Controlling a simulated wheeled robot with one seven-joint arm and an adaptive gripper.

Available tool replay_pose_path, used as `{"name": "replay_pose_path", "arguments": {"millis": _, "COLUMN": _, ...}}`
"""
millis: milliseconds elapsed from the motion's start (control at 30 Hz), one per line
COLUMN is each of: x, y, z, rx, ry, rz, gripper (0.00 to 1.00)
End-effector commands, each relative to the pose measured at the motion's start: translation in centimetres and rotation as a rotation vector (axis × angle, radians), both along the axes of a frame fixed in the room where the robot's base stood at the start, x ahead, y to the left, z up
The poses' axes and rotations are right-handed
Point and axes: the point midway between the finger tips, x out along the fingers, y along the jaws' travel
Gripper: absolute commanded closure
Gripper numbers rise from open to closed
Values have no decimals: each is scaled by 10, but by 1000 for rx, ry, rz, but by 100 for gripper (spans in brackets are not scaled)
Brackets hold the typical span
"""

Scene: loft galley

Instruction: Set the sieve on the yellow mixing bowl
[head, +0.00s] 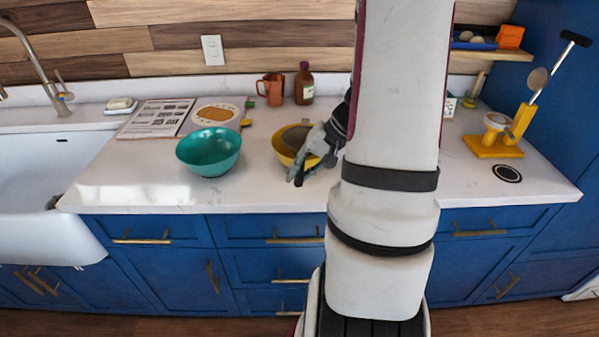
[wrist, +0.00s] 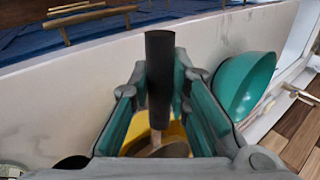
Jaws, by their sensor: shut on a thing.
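The yellow mixing bowl (head: 279,153) stands on the counter, partly hidden by my gripper; its yellow also shows in the wrist view (wrist: 178,131). The sieve (head: 296,137) has a round grey-brown head that lies over or inside the bowl's opening. I cannot tell whether it rests on the rim. My gripper (head: 300,172) is at the bowl's front right side. In the wrist view my gripper (wrist: 160,80) is shut on the sieve's black handle (wrist: 160,62), which stands between the two fingers. The sieve's head is mostly hidden there.
A teal bowl (head: 209,152) stands left of the yellow bowl. A yellow stand (head: 493,146) is at the right. The counter's front left is clear.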

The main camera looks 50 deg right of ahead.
Motion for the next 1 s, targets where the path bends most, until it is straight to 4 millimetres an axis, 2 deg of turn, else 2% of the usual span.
{"name": "replay_pose_path", "arguments": {"millis": 167, "x": 0, "y": 1, "z": 0, "rx": 2, "ry": 0, "rz": 1, "gripper": 100}}
{"name": "replay_pose_path", "arguments": {"millis": 200, "x": 0, "y": 1, "z": 0, "rx": 2, "ry": 0, "rz": 1, "gripper": 81}}
{"name": "replay_pose_path", "arguments": {"millis": 300, "x": 0, "y": 1, "z": 0, "rx": 2, "ry": 0, "rz": 1, "gripper": 60}}
{"name": "replay_pose_path", "arguments": {"millis": 500, "x": 0, "y": 0, "z": 0, "rx": 1, "ry": 1, "rz": 1, "gripper": 60}}
{"name": "replay_pose_path", "arguments": {"millis": 533, "x": 0, "y": 1, "z": 0, "rx": 2, "ry": 1, "rz": 0, "gripper": 58}}
{"name": "replay_pose_path", "arguments": {"millis": 600, "x": 0, "y": 0, "z": 0, "rx": 2, "ry": 1, "rz": 0, "gripper": 42}}
{"name": "replay_pose_path", "arguments": {"millis": 633, "x": 0, "y": 0, "z": 0, "rx": 2, "ry": 1, "rz": 0, "gripper": 40}}
{"name": "replay_pose_path", "arguments": {"millis": 1000, "x": 0, "y": 0, "z": 3, "rx": 1, "ry": 0, "rz": 1, "gripper": 40}}
